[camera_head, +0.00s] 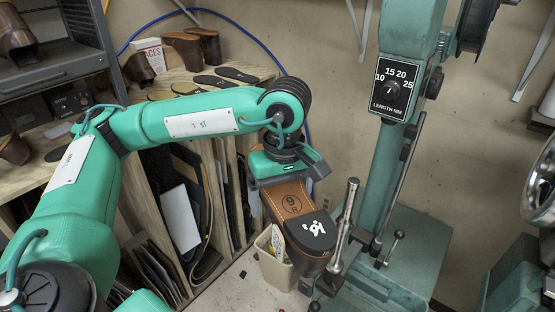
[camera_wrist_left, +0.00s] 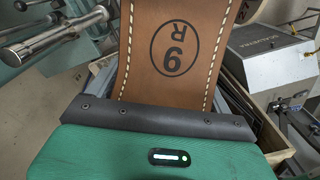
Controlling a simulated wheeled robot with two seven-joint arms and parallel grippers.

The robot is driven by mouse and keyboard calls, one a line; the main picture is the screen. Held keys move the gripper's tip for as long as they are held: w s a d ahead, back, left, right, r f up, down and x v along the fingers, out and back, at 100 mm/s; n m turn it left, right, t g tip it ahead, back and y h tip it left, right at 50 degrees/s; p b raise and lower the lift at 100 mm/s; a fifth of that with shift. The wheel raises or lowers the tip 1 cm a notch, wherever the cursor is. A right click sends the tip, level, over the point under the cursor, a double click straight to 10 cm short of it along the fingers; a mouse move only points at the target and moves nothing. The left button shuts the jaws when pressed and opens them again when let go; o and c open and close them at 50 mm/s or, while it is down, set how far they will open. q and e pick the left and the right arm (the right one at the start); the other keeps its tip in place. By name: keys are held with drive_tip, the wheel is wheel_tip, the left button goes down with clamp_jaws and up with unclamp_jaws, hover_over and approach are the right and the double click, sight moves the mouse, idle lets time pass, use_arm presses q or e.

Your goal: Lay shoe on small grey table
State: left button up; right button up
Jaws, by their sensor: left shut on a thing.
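The shoe (camera_head: 292,203) shows its sole, with tan leather marked "9 R", pale stitching and a black heel with a white logo. My left gripper (camera_head: 289,179) is shut on its upper end in the head view, and the heel hangs down toward the lower right. In the left wrist view the tan sole (camera_wrist_left: 175,60) rises from behind the dark edge of my left gripper (camera_wrist_left: 160,118). The shoe is held in the air, in front of a bin and beside a metal lever. I cannot make out a small grey table for certain. My right gripper is not in view.
A beige bin (camera_head: 272,262) stands below the shoe. A wooden bench (camera_head: 235,82) with soles and boots is behind my arm.

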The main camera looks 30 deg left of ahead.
use_arm(q)
drive_tip(key=d+f+m, duration=0.1)
drive_tip(key=f+m, duration=0.2)
drive_tip(key=f, duration=0.8)
drive_tip(key=s+d+f+m, duration=0.1)
drive_tip(key=f+m, duration=0.3)
drive_tip(key=f, duration=0.6)
drive_tip(key=s+d+f+m, duration=0.1)
drive_tip(key=f+m, duration=0.3)
drive_tip(key=f, duration=0.7)
drive_tip(key=shift+d+f, duration=0.3)
drive_tip(key=shift+d, duration=0.25)
drive_tip(key=shift+d+f, duration=0.2)
drive_tip(key=shift+s, duration=0.1)
